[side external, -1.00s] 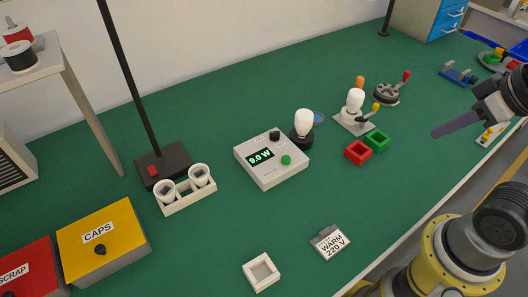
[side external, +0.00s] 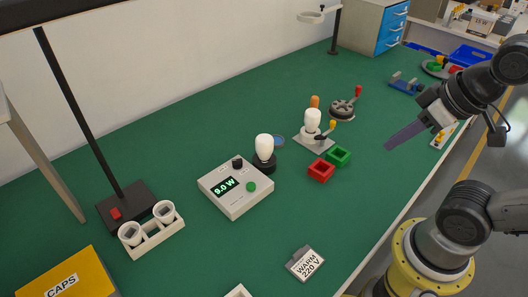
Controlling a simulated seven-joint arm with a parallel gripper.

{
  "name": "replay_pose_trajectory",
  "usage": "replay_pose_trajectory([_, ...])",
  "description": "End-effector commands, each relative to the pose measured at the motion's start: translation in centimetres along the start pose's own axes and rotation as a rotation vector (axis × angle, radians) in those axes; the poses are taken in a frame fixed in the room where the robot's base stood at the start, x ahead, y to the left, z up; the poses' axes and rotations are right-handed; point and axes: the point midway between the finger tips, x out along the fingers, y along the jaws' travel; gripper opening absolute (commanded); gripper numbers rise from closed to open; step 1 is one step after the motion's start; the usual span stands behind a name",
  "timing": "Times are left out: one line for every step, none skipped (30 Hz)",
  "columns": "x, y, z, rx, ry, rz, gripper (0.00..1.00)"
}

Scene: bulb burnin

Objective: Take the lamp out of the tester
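The tester (side external: 230,205) is a pale box with a green-lit display reading 9.0 W, a black knob and a green button. A white lamp (side external: 264,147) stands upright in the black socket (side external: 265,166) at the box's back right. A second white lamp (side external: 312,119) stands on a grey plate (side external: 314,142) with a yellow-handled lever, farther right. My gripper (side external: 404,136) is at the right, raised well away from both lamps. Only one flat purplish finger shape shows, so its opening is not clear. Nothing is seen held in it.
A red square holder (side external: 321,171) and a green one (side external: 338,157) lie between the tester and my arm. A WARM 220 V sign (side external: 306,263) stands in front. A two-cup rack (side external: 157,240) and a dark post base (side external: 125,208) are at left. Green mat is clear around the sign.

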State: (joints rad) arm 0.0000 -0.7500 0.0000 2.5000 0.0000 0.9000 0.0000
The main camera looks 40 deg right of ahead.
Motion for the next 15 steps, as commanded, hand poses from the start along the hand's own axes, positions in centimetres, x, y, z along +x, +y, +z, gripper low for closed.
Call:
replay_pose_trajectory([0.00, 0.00, 0.00, 0.000, 0.000, 0.000, 0.23])
replay_pose_trajectory([0.00, 0.00, 0.00, 0.000, 0.000, 0.000, 0.29])
replay_pose_trajectory([0.00, 0.00, 0.00, 0.000, 0.000, 0.000, 0.36])
replay_pose_trajectory([0.00, 0.00, 0.00, 0.000, 0.000, 0.000, 0.41])
replay_pose_trajectory([0.00, 0.00, 0.00, 0.000, 0.000, 0.000, 0.47])
replay_pose_trajectory([0.00, 0.00, 0.00, 0.000, 0.000, 0.000, 0.54])
replay_pose_trajectory([0.00, 0.00, 0.00, 0.000, 0.000, 0.000, 0.59])
replay_pose_trajectory([0.00, 0.00, 0.00, 0.000, 0.000, 0.000, 0.65])
replay_pose_trajectory([0.00, 0.00, 0.00, 0.000, 0.000, 0.000, 0.72])
replay_pose_trajectory([0.00, 0.00, 0.00, 0.000, 0.000, 0.000, 0.77])
replay_pose_trajectory([0.00, 0.00, 0.00, 0.000, 0.000, 0.000, 0.83])
replay_pose_trajectory([0.00, 0.00, 0.00, 0.000, 0.000, 0.000, 0.90])
replay_pose_trajectory([0.00, 0.00, 0.00, 0.000, 0.000, 0.000, 0.95])
replay_pose_trajectory([0.00, 0.00, 0.00, 0.000, 0.000, 0.000, 1.00])
replay_pose_trajectory([0.00, 0.00, 0.00, 0.000, 0.000, 0.000, 1.00])
